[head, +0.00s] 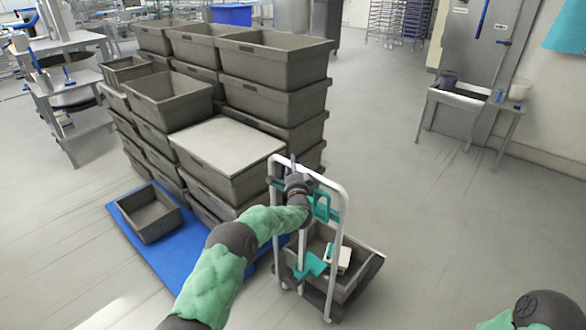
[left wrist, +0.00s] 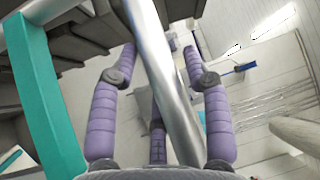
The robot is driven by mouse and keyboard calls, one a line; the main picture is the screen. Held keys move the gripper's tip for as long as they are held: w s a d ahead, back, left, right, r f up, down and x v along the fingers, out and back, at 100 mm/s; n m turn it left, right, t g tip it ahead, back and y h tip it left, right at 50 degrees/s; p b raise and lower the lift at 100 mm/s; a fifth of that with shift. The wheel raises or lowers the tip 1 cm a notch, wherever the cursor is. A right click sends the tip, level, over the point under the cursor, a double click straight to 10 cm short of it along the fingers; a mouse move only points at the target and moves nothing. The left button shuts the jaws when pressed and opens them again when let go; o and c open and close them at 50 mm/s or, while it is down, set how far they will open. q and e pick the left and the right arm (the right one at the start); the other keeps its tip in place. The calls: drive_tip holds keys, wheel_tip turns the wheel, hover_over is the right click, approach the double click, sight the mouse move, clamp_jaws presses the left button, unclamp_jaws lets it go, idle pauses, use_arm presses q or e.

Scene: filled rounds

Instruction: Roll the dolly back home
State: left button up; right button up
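The dolly (head: 340,244) has a white tube frame with teal parts and stands on the floor right of a bin stack. A grey bin (head: 368,274) with a small white item (head: 343,259) in it sits low at the frame. My left gripper (head: 293,166) is at the top of the frame, partly hiding it. In the left wrist view, the purple fingers of that gripper (left wrist: 159,52) stand apart on both sides of a silver-white bar (left wrist: 158,60), with a gap seen at the right finger. My right gripper is out of view.
Stacked grey bins (head: 277,103) stand left of the dolly. A blue mat (head: 152,251) by the stack carries a small grey bin (head: 148,213). A small table (head: 507,105) stands by the wall at back right. The floor (head: 440,215) right of the dolly is clear.

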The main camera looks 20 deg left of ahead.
use_arm(q)
drive_tip(key=shift+w, duration=0.1)
drive_tip(key=shift+s+f, duration=0.15)
drive_tip(key=shift+s, duration=0.05)
drive_tip(key=v, duration=1.1)
drive_tip(key=shift+s+d, duration=0.2)
drive_tip(key=shift+s, duration=0.2)
drive_tip(key=shift+f, duration=0.1)
